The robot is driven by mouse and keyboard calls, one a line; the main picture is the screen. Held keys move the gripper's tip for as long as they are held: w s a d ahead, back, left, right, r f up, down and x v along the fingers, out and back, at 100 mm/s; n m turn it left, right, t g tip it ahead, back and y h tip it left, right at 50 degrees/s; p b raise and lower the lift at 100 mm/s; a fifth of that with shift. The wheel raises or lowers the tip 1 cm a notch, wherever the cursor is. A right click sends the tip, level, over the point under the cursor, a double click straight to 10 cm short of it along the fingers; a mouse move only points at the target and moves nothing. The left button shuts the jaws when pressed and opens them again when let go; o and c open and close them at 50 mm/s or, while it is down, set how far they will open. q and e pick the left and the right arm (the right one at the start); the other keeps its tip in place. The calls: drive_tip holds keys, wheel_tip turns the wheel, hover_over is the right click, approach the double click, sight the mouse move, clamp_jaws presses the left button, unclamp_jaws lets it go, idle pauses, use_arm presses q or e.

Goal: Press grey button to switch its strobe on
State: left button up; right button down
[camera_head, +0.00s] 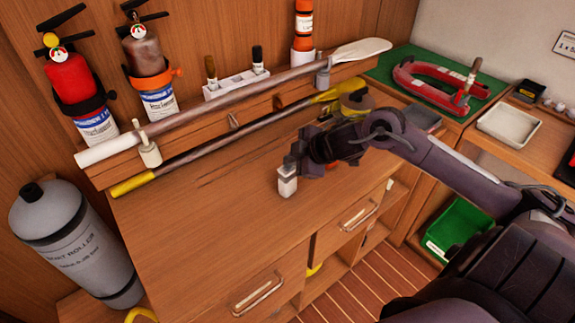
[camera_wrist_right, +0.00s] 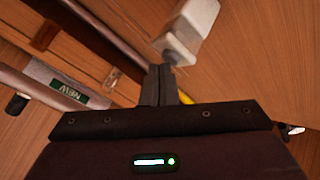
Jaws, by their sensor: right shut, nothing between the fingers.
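A small white box-shaped strobe (camera_head: 287,184) stands on the wooden worktop, below the tip of my right gripper (camera_head: 291,160). In the right wrist view the strobe (camera_wrist_right: 198,20) lies just beyond the fingertips, with a greyish end piece (camera_wrist_right: 173,50) facing them, which looks like the grey button. My right gripper (camera_wrist_right: 162,70) is shut and empty, its fingertips very close to that end. I cannot tell whether they touch it. No light shows on the strobe. My left gripper is not in view.
A paddle (camera_head: 230,100) and a yellow-ended pole (camera_head: 240,130) lie along the back of the worktop (camera_head: 200,235). Fire extinguishers (camera_head: 72,85) hang at the left wall. A grey cylinder (camera_head: 75,240) stands at lower left. The worktop's front left is clear.

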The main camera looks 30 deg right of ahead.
sight(292, 170)
drive_tip(key=shift+f, duration=0.2)
idle(0.5)
drive_tip(key=shift+r+p, duration=0.65)
drive_tip(key=shift+p, duration=0.1)
wheel_tip(292, 170, up, 6)
drive_tip(key=p, duration=0.6)
idle(0.3)
